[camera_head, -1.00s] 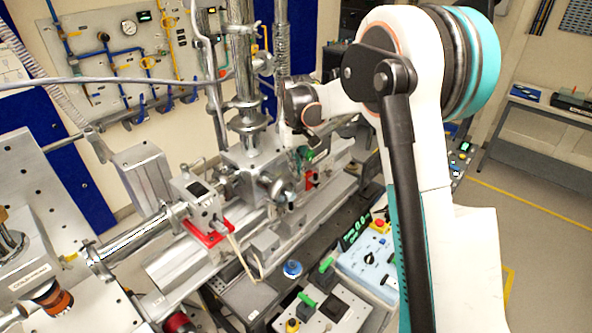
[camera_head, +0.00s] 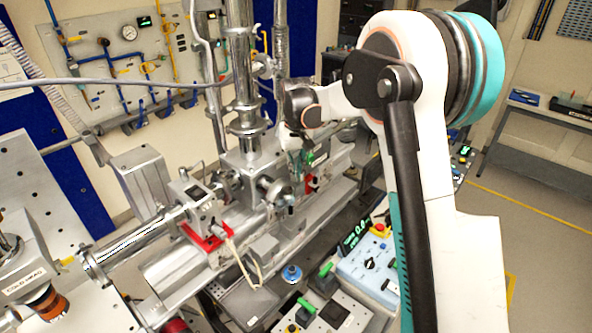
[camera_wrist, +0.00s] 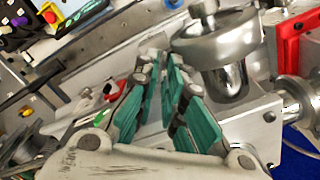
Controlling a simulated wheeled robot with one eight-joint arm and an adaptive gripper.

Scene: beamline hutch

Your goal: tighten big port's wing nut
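My gripper (camera_wrist: 158,70) has teal-padded fingers with a narrow gap between them, and I see nothing clearly held there. In the wrist view a large round silver flange (camera_wrist: 214,42) with a knob on top lies just right of the fingertips, apart from them. I cannot tell whether it is the big port. In the head view my gripper (camera_head: 304,160) is beside the silver chamber block (camera_head: 240,172), partly hidden by my own arm. I cannot make out the wing nut in either view.
A red bracket (camera_wrist: 287,55) stands right of the flange in the wrist view. In the head view, a vertical silver column (camera_head: 243,70) rises from the chamber. A blue-grey control box (camera_head: 365,270) and green-handled switches (camera_head: 306,305) are in front. Open floor (camera_head: 540,240) lies at right.

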